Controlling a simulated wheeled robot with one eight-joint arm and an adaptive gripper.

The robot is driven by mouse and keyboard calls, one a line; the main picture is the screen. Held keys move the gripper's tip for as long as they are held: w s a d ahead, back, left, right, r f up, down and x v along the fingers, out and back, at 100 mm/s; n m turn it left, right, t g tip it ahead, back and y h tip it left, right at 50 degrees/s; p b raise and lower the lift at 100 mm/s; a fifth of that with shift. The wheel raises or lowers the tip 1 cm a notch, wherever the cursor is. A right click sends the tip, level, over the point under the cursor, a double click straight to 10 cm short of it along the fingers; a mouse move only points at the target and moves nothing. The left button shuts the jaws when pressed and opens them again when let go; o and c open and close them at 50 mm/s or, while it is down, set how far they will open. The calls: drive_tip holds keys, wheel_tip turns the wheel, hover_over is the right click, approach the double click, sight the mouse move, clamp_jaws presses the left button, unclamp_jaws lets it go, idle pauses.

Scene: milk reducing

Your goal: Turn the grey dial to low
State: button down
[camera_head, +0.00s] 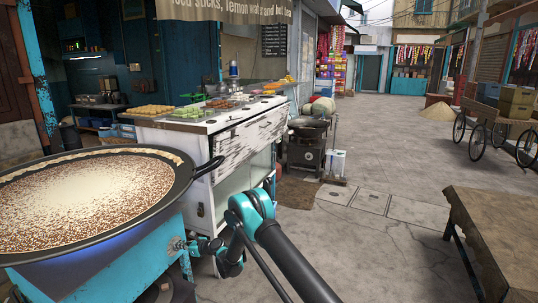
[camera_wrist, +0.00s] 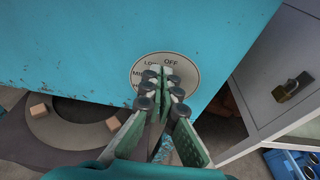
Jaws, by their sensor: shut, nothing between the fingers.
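The blue stove (camera_head: 100,265) stands at the left under a wide black pan (camera_head: 183,170) of milk. In the wrist view, a round pale dial plate (camera_wrist: 190,78) on the blue panel (camera_wrist: 75,50) reads OFF at the top, with LOW, MID and a partly covered H mark down the left. My gripper (camera_wrist: 163,72) is shut, its fingertips in front of the plate's middle. The grey knob is hidden behind them, so its setting and any contact cannot be told. In the head view, my gripper (camera_head: 189,246) is at the stove's right side.
A white food cart (camera_head: 245,145) stands behind my arm. In the wrist view, a grey cabinet with a padlock (camera_wrist: 292,87) is at the right, and a round burner base (camera_wrist: 75,128) is at lower left. A wooden table (camera_head: 495,225) is at the right; the paving between is clear.

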drive_tip(key=shift+w+d, duration=0.25)
drive_tip(key=shift+w, duration=0.4)
drive_tip(key=shift+w+d, duration=0.15)
drive_tip(key=shift+w, duration=0.25)
idle(0.4)
drive_tip(key=shift+w+d+r, duration=0.1)
drive_tip(key=shift+r, duration=0.15)
drive_tip(key=f+v, duration=0.1)
drive_tip(key=v, duration=0.4)
drive_tip(key=shift+s+d, duration=0.25)
drive_tip(key=shift+d, duration=0.25)
